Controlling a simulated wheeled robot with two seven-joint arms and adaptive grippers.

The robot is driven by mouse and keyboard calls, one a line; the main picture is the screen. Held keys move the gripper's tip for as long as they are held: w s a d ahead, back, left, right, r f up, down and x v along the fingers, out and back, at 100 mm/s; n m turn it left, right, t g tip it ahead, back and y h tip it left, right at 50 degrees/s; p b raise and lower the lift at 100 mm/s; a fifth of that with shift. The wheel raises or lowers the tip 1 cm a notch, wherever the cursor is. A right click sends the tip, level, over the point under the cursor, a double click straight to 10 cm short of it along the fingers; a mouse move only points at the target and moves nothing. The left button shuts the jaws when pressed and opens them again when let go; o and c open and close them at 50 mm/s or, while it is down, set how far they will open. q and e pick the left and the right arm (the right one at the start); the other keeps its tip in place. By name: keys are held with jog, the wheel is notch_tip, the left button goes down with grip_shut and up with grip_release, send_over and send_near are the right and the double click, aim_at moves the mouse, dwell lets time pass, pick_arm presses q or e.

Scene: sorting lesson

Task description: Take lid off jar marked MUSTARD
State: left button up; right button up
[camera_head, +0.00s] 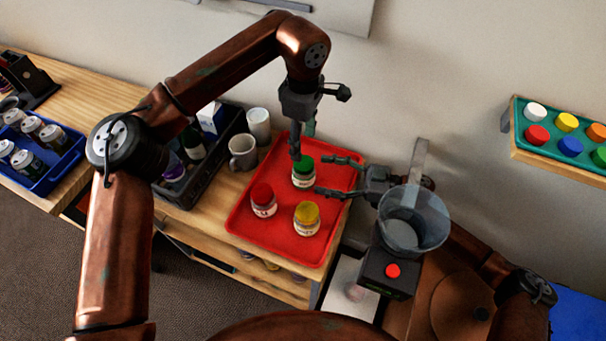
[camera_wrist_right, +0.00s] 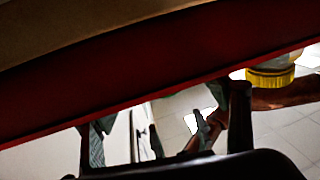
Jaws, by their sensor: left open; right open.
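Three jars stand upright on a red tray (camera_head: 247,232): a green-lidded jar (camera_head: 303,181) at the back, a red-lidded jar (camera_head: 264,208) at the left and a yellow-lidded jar (camera_head: 306,227) in front. Their labels are too small to read, so I cannot tell which says MUSTARD. All three lids are on. My left gripper (camera_head: 303,142) is open, pointing down just above the green lid; contact is unclear. My right gripper (camera_head: 323,175) is open, its fingers reaching from the right toward the green-lidded jar. In the right wrist view a yellow ribbed lid (camera_wrist_right: 270,78) shows at upper right.
A grey mug (camera_head: 243,153) and a white cup (camera_head: 259,125) stand left of the tray, beside a black crate (camera_head: 208,172). A blue bin (camera_head: 45,187) of cans is far left. A scale-like device with a clear bowl (camera_head: 413,219) stands close right of the tray.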

aim_at(312, 172)
pick_arm(q)
jog(key=shift+d, duration=0.15)
pick_arm(e)
jog(key=a, duration=0.3)
jog(key=shift+w+a, duration=0.1)
jog(key=shift+w, duration=0.2)
jog(key=shift+w+a, duration=0.1)
jog(key=shift+a, duration=0.3)
